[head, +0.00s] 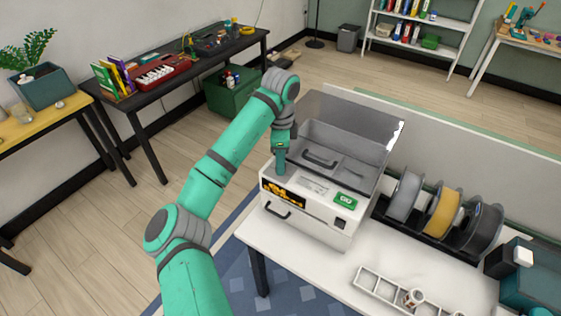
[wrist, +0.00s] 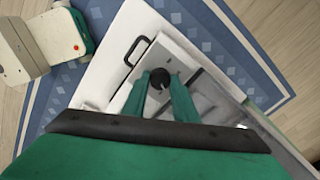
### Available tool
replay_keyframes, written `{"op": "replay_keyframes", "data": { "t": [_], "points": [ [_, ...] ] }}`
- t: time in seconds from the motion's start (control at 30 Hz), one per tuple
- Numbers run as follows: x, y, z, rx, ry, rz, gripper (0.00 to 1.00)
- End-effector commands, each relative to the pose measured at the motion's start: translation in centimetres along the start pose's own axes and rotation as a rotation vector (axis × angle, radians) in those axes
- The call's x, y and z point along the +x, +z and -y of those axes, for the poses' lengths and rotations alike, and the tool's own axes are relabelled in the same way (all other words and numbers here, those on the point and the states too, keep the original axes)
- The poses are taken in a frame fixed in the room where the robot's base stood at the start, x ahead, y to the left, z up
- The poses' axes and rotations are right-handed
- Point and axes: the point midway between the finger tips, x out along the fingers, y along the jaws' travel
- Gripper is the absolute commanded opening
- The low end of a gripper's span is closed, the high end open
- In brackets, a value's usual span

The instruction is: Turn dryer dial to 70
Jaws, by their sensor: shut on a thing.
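The dryer (head: 310,215) is a white box on the white table, its see-through lid (head: 350,125) raised. A green patch marked "GO" (head: 345,200) and a black and yellow label (head: 284,194) are on it. In the wrist view, the round black dial (wrist: 159,77) with a pale pointer line sits between my green fingertips. My gripper (head: 281,164) reaches down onto the top left of the dryer and is shut on the dial. In the head view my gripper hides the dial. I cannot read any numbers around it.
Dark handles stand on the dryer's front (head: 277,211) and inside it (head: 319,159). Several filament spools (head: 442,213) are right of the dryer. A white divided tray (head: 381,287) lies at the table's front. A low pale partition (head: 480,155) runs behind.

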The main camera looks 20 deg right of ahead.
Motion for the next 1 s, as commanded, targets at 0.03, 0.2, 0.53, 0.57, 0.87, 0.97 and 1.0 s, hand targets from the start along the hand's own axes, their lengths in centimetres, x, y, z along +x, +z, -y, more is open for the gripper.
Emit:
{"op": "replay_keyframes", "data": {
  "t": [0.03,0.2,0.53,0.57,0.87,0.97,1.0],
  "points": [
    [0.1,0.0,-0.2,0.001,0.007,0.002,0.03],
    [0.1,0.0,-0.2,0.001,0.007,0.002,0.03],
    [0.0,0.0,-0.1,-0.001,0.003,0.002,0.34],
    [0.0,0.0,-0.1,-0.001,0.003,0.002,0.34],
    [-3.2,0.1,0.0,-0.002,-0.001,0.005,0.34],
    [-5.1,0.1,0.0,-0.001,-0.001,0.005,0.34],
    [-5.8,0.1,0.0,-0.001,0.0,0.005,0.34]
  ]
}}
